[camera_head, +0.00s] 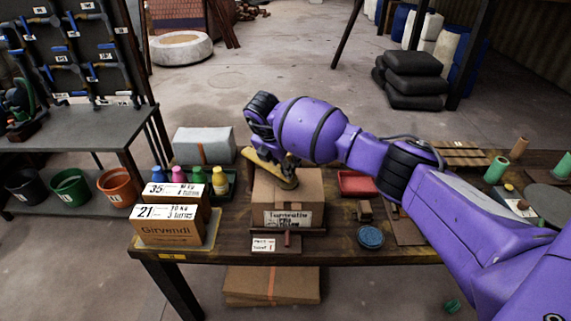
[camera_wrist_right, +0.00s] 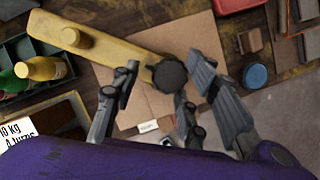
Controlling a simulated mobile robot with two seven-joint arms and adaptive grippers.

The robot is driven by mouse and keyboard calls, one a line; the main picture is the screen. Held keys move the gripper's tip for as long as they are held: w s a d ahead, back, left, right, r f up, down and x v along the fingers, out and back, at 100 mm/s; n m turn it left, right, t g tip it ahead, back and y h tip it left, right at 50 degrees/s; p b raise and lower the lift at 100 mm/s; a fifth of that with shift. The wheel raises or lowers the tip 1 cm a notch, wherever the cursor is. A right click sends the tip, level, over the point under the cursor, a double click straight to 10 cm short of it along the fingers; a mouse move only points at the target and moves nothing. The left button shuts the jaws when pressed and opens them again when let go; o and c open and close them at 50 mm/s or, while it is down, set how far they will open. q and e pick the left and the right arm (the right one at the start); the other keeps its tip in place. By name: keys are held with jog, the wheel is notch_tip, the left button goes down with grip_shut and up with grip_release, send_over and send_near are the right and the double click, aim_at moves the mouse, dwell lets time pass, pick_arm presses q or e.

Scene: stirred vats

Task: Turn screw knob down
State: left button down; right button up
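A long yellow bar (camera_head: 268,168) lies across the top of a cardboard box (camera_head: 290,217) on the workbench. In the right wrist view the yellow bar (camera_wrist_right: 115,48) carries a dark, ribbed round knob (camera_wrist_right: 170,76) at one end and a small yellow peg at the other. My right gripper (camera_head: 290,172) points down over the box. In the wrist view its fingers (camera_wrist_right: 164,64) are spread on either side of the knob, with a visible gap on the left. Contact on the right side is unclear. In the head view my gripper hides most of the knob. My left gripper is out of view.
Small boxes (camera_head: 168,228) and coloured bottles in a dark tray (camera_head: 232,186) stand left of the box. A label card (camera_head: 263,245) lies in front. A red tray (camera_head: 357,184), a blue round lid (camera_head: 370,237) and small blocks lie right.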

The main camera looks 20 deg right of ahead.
jog(key=shift+s+d, duration=0.1)
jog(key=shift+d, duration=0.05)
jog(key=v, duration=1.2)
